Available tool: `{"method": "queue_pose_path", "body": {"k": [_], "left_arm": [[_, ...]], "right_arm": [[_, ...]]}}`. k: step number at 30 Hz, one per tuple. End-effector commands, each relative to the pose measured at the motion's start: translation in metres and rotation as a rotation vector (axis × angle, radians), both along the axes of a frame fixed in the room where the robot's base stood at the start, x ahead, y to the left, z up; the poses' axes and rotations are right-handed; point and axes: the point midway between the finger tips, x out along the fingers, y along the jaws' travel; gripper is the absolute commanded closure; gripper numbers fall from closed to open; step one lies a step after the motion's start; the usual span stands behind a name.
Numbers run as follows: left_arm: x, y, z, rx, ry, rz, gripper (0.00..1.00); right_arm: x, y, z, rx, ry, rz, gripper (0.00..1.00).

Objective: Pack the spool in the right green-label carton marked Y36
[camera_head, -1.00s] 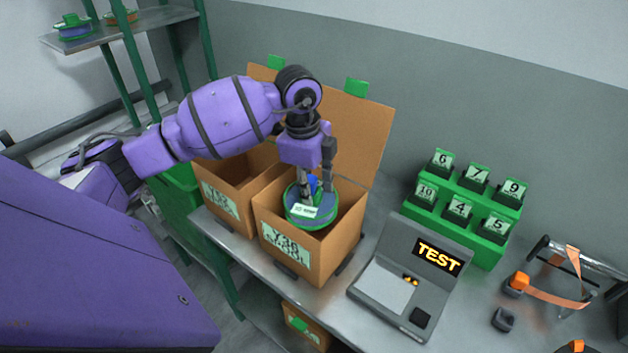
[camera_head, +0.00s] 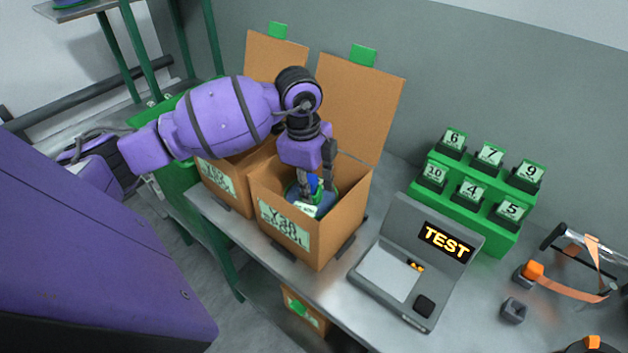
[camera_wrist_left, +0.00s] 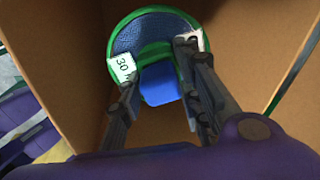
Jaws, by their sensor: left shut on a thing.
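The spool (camera_head: 324,205), with green flanges, dark blue webbing and a white label, is inside the right carton (camera_head: 320,245), whose front label reads Y36 or similar. My left gripper (camera_head: 318,180) reaches down into that carton and is shut on the spool. In the left wrist view the spool (camera_wrist_left: 128,38) shows its green rim, a blue centre part and a white tag reading 30, with the fingers (camera_wrist_left: 168,55) at its hub. Carton walls surround it. Whether the spool touches the carton floor cannot be told. My right gripper is not in view.
A second open carton (camera_head: 228,182) stands directly left of it. Both lids are raised at the back. A grey TEST device (camera_head: 405,270) stands to the right, with a green rack of numbered blocks (camera_head: 478,195) behind it. An orange-strapped tool (camera_head: 575,270) lies far right.

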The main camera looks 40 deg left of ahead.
Motion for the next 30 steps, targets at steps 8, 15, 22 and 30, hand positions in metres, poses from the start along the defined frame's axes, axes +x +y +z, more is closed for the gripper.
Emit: {"method": "queue_pose_path", "body": {"k": [8, 15, 22, 30], "left_arm": [[0.000, 0.000, -0.022, 0.000, 0.001, 0.000, 1.00], [0.000, 0.000, -0.037, 0.000, -0.001, 0.000, 1.00], [0.000, 0.000, -0.052, 0.000, 0.001, 0.000, 1.00], [0.000, 0.000, -0.062, -0.001, 0.000, 0.000, 1.00]], "right_arm": [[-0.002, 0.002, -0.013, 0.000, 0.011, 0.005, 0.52], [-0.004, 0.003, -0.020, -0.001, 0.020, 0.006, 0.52], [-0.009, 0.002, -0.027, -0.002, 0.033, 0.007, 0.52], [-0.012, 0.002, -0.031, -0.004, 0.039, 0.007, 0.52]]}}
